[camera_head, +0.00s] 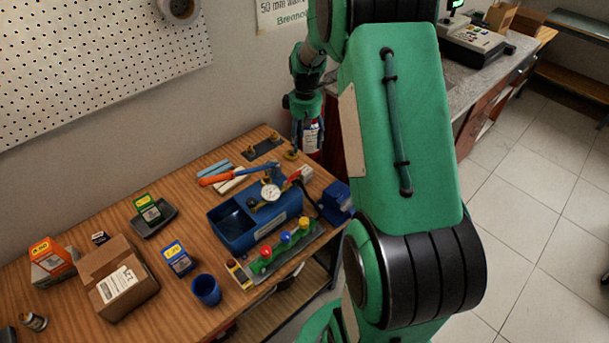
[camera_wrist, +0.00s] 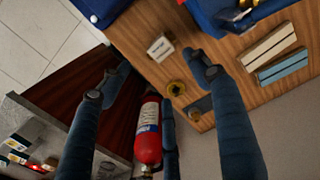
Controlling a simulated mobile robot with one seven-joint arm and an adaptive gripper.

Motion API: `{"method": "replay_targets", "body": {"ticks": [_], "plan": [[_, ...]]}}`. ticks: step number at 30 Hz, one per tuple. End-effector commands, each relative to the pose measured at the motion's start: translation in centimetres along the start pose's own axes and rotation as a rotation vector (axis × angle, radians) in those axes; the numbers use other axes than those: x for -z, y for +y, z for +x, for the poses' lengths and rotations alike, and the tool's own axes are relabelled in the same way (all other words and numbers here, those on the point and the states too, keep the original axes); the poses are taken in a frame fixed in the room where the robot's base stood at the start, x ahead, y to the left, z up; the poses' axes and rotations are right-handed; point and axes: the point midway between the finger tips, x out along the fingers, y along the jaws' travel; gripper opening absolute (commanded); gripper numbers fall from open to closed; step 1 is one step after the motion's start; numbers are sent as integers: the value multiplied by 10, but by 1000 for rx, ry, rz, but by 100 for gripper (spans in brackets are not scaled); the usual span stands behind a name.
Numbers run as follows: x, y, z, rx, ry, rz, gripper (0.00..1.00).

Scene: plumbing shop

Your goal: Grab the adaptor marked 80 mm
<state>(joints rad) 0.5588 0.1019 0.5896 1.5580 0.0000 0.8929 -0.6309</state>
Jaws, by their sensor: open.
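Small brass fittings that look like adaptors stand at the far right corner of the wooden bench. One brass fitting (camera_head: 291,155) is near the bench edge, and it also shows in the wrist view (camera_wrist: 176,88). In the head view my gripper (camera_head: 296,138) is beside the fittings.
A red fire extinguisher (camera_wrist: 148,137) stands just past the bench end.

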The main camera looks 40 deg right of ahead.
Motion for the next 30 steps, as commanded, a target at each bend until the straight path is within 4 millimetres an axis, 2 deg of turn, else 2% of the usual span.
{"method": "replay_targets", "body": {"ticks": [11, 24, 30], "plan": [[0, -1, 7, 0, 0, 0, 62], [0, -1, 67, 0, 0, 0, 62], [0, -1, 84, 0, 0, 0, 62]]}}
